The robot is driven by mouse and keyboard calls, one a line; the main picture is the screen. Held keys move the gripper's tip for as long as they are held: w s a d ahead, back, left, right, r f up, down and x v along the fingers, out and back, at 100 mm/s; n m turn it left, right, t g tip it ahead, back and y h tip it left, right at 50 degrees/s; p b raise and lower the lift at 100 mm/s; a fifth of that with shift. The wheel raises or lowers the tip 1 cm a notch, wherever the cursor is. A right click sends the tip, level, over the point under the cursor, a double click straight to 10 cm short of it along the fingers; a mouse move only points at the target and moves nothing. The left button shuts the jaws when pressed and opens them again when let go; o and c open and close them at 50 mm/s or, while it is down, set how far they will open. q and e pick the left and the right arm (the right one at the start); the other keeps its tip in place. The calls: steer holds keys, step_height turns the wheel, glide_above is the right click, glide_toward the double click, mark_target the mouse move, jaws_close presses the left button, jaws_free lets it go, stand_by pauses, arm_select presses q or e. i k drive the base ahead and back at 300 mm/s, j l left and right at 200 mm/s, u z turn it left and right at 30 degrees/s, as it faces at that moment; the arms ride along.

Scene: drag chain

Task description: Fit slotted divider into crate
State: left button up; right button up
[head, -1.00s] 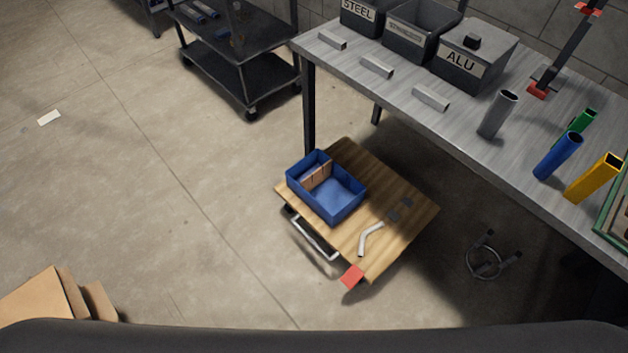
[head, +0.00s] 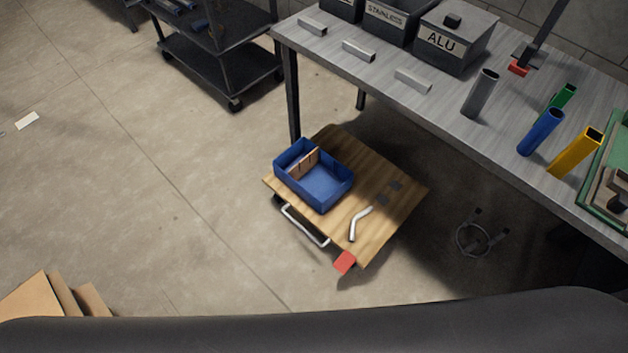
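A blue crate (head: 330,203) stands on a low wooden cart top (head: 393,207) in the head view. A brown slotted divider (head: 303,163) is inside the crate, upright and crosswise toward its left end. Its lower edge is hidden, so I cannot tell how deep it sits. Neither of my grippers shows in this view.
A grey workbench (head: 440,98) stands behind, and a dark shelf trolley (head: 210,65) at the back. Open floor lies left.

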mark_target(324, 183)
steer(key=i+j+z, duration=0.15)
steer(key=z, duration=0.6)
steer(key=i+j+z, duration=0.2)
steer(key=j, duration=0.3)
steer(key=i+j+z, duration=0.2)
steer(key=j, duration=0.3)
steer(key=j+z, duration=0.25)
steer(key=j, duration=0.25)
steer(key=i+j+z, duration=0.2)
steer(key=j, duration=1.15)
steer(key=i+j, duration=0.1)
steer(key=j, duration=0.65)
